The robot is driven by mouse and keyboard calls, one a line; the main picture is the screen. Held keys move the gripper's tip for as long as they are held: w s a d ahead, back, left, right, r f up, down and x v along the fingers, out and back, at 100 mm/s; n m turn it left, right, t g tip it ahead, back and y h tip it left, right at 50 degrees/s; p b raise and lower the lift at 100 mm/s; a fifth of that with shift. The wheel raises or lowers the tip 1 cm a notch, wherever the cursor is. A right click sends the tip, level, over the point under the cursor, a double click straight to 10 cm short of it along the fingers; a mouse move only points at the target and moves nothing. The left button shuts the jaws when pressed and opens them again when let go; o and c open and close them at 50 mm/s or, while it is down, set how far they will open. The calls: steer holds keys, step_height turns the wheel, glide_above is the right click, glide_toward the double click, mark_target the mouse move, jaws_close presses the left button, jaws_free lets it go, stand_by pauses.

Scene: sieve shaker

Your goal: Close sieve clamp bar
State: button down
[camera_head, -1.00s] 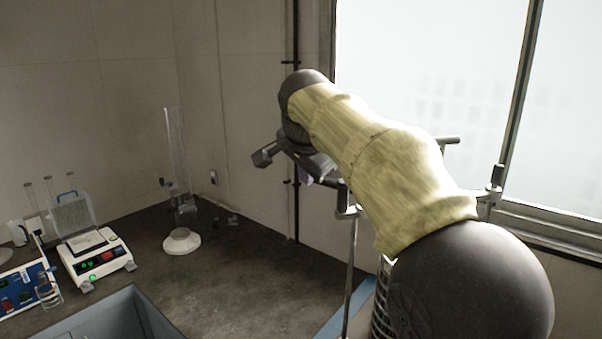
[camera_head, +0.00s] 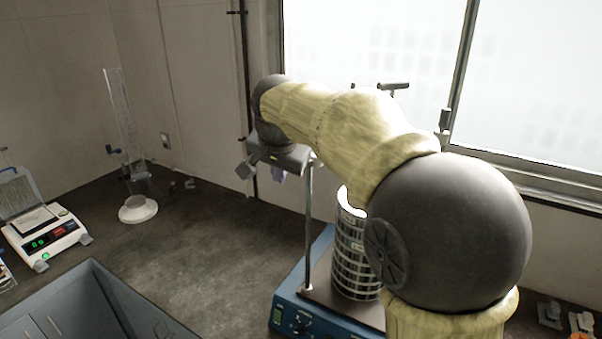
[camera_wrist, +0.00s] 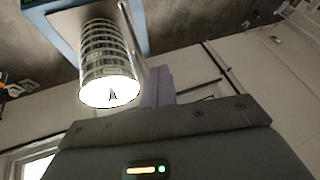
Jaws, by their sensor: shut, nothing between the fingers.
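The sieve shaker has a blue base (camera_head: 278,317) and a tall metal sieve stack (camera_head: 352,250) with a bright round top. A thin upright rod (camera_head: 308,225) stands left of the stack; a second post top (camera_head: 445,120) shows right of my arm. A dark T-shaped handle (camera_head: 395,87) shows behind my arm. I cannot make out the clamp bar, as my arm hides much of that area. In the wrist view the stack's lid (camera_wrist: 110,92) shows no bar across it. My gripper (camera_head: 280,175) is near the rod's upper end. Its purple fingers (camera_wrist: 158,85) are shut and empty, beside the stack in the wrist view.
A grey basin (camera_head: 110,290) lies at the front left. A balance (camera_head: 45,238) and a glass column on a white foot (camera_head: 138,209) stand on the bench (camera_head: 215,260). The bench between basin and shaker is clear. A window (camera_head: 375,45) is behind the shaker.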

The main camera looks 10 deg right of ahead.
steer(key=s+d+f+n+g+b, duration=0.1)
steer(key=s+d+f+n, duration=0.2)
steer(key=s+f, duration=0.8)
steer(key=s+d+f+n+g, duration=0.2)
steer(key=s+d+f, duration=0.6)
steer(key=f, duration=0.8)
steer(key=s+n, duration=0.1)
steer(key=s, duration=0.2)
steer(key=shift+f+b, duration=0.2)
steer(key=shift+b, duration=0.2)
steer(key=shift+w+d, duration=0.1)
steer(key=shift+d, duration=0.05)
